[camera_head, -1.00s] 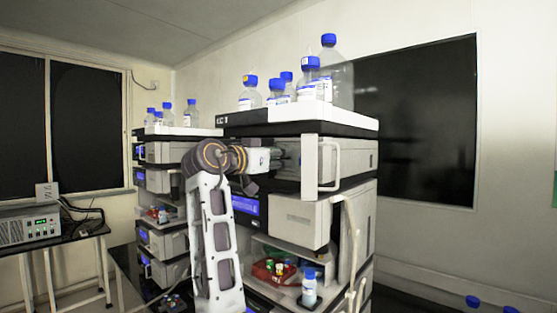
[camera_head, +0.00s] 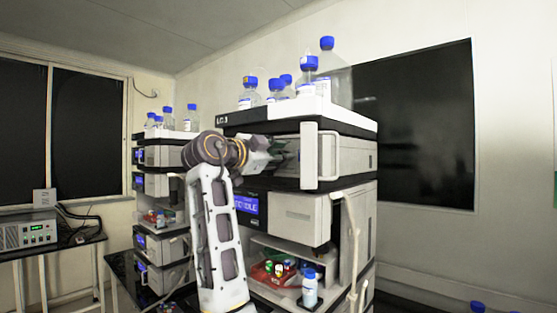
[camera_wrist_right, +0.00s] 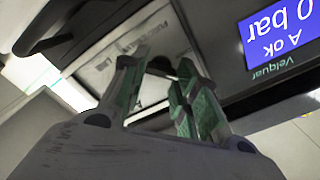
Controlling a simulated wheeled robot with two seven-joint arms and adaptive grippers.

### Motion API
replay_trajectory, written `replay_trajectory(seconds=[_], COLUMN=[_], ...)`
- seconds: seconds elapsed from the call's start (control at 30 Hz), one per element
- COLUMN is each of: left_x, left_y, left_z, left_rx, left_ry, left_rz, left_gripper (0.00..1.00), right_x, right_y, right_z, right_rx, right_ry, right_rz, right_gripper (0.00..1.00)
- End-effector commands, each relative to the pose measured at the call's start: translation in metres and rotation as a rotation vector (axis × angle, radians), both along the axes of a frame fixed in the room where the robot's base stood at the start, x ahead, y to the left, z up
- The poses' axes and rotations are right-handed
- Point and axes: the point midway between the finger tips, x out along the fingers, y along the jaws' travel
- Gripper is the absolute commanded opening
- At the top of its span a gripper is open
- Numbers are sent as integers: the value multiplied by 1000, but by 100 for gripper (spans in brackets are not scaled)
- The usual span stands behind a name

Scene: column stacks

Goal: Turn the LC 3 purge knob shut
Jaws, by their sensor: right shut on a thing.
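The LC 3 stack (camera_head: 229,122), labelled on its top edge, stands in the middle of the head view. My right gripper (camera_head: 285,154) is at the front of its upper module, partly covered by my own arm. In the right wrist view, the green-padded fingers of my right gripper (camera_wrist_right: 163,78) straddle a dark round knob (camera_wrist_right: 160,66) on a pale panel with printing. The fingers are shut on this knob, which is mostly in shadow; its turn angle cannot be read. My left gripper is not in view.
A white handle (camera_head: 310,155) stands out just right of my gripper. Blue-capped bottles (camera_head: 277,90) crowd the stack's top. A blue display (camera_wrist_right: 275,32) shows inverted text including "0 bar". A red tray (camera_head: 275,272) with vials sits lower. Another stack (camera_head: 170,155) stands left.

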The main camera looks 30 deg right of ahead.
Motion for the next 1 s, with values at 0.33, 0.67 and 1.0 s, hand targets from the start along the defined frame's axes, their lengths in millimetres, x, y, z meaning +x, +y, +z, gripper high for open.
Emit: replay_trajectory(seconds=[0.33,0.67,1.0], left_x=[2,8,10], left_y=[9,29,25], left_z=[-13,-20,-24], left_rx=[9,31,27], left_ry=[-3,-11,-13], left_rz=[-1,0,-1], left_gripper=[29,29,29], right_x=[-1,-1,-1], right_y=[0,-1,-1], right_z=[-2,-3,-3], right_rx=[95,184,243], right_ry=[-265,-507,-668], right_rz=[0,0,0], right_gripper=[6,6,6])
